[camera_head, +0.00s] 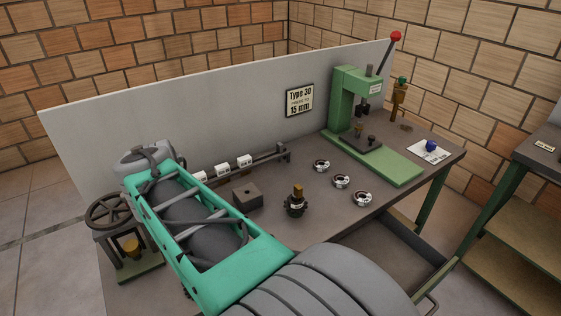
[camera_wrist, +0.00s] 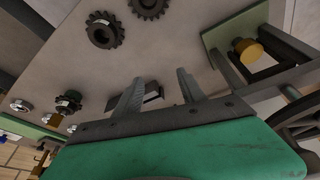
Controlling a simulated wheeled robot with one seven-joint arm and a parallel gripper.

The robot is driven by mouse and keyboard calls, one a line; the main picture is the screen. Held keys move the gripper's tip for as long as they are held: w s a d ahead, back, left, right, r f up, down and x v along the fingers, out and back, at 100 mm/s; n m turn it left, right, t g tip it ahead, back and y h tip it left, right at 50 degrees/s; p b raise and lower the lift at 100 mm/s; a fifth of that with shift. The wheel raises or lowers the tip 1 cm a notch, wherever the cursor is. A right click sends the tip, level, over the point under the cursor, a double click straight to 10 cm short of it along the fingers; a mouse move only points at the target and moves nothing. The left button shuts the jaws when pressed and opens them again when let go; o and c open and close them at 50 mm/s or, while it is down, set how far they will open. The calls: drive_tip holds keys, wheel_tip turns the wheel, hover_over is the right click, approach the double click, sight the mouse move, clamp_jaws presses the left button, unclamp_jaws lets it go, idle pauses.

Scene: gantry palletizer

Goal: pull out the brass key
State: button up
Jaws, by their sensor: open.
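Several brass-coloured pieces are in view, and I cannot tell for certain which is the brass key. A small upright brass piece (camera_head: 298,189) stands in a dark toothed hub (camera_head: 295,206) at mid-bench; in the wrist view the dark hub (camera_wrist: 68,101) is at the left. A brass knob (camera_head: 131,247) sits on a green base by a handwheel at the left, and it also shows in the wrist view (camera_wrist: 247,50). My gripper (camera_wrist: 160,76) is open and empty, its two fingers pointing toward the bench, apart from these pieces. My arm hides its fingers in the head view.
A dark block (camera_head: 247,196), a rail with white labels (camera_head: 223,168) and several metal rings (camera_head: 341,181) lie on the bench. A green press (camera_head: 348,103) stands at the back right. Two dark gears (camera_wrist: 104,30) lie near my gripper. A drawer (camera_head: 390,253) is open at the front.

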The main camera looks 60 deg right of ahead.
drive_tip(key=s+d+r+m+g+h+p, duration=0.1)
drive_tip(key=s+d+r+m, duration=0.2)
drive_tip(key=d, duration=0.5)
drive_tip(key=s+d+r+m+g, duration=0.1)
drive_tip(key=s+d+m, duration=0.2)
drive_tip(key=d+m, duration=0.3)
drive_tip(key=m+g, duration=0.2)
drive_tip(key=m, duration=0.3)
approach(297, 187)
drive_tip(key=x, duration=0.9)
drive_tip(key=shift+d+f+p, duration=0.1)
drive_tip(key=shift+f+p, duration=0.15)
drive_tip(key=shift+p, duration=0.15)
drive_tip(key=shift+c, duration=0.2)
clamp_jaws()
